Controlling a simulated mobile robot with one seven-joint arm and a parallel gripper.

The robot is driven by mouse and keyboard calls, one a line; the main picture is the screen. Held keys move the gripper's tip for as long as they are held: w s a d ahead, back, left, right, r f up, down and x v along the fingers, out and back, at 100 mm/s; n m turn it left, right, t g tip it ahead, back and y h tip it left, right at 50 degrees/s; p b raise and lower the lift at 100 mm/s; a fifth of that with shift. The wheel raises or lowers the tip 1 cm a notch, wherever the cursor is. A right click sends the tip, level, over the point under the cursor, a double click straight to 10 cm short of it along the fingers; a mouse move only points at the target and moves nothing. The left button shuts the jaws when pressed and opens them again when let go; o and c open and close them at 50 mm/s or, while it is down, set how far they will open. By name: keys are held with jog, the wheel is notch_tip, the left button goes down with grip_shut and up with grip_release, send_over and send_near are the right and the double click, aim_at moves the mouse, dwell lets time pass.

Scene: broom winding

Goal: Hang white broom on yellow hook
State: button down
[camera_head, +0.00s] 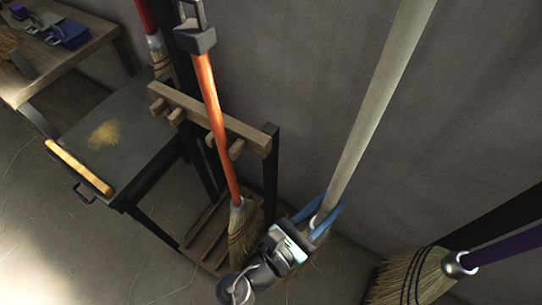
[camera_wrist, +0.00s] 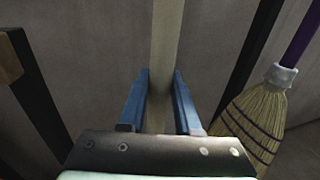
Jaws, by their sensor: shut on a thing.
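The white broom (camera_head: 375,100) has a long pale handle that leans up to the right and leaves the top of the picture. My gripper (camera_head: 320,220) has blue fingers and is shut around the lower part of this handle. In the wrist view the handle (camera_wrist: 166,40) runs upward from between the fingers (camera_wrist: 161,100). The broom's head is mostly hidden behind my gripper. I cannot make out a yellow hook in either view. A wooden rack (camera_head: 255,138) with short pegs stands left of the white broom.
An orange-handled broom (camera_head: 215,115) stands in front of the rack under a grey holder (camera_head: 195,37). A purple-handled broom (camera_head: 415,280) is at lower right, also in the wrist view (camera_wrist: 255,115). A dark table (camera_head: 130,140) stands left. The grey wall is bare behind the handle.

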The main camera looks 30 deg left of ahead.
jog(key=s+a+r+p, duration=0.4)
jog(key=r+p, duration=0.3)
jog(key=p, duration=0.2)
jog(key=s+a+r+p, duration=0.4)
jog(key=r+p, duration=0.3)
jog(key=p, duration=0.1)
jog(key=w+f+b, duration=0.2)
jog(key=w+b, duration=0.3)
jog(key=w, duration=0.6)
jog(key=shift+d, duration=0.35)
dwell(0.4)
dwell(0.6)
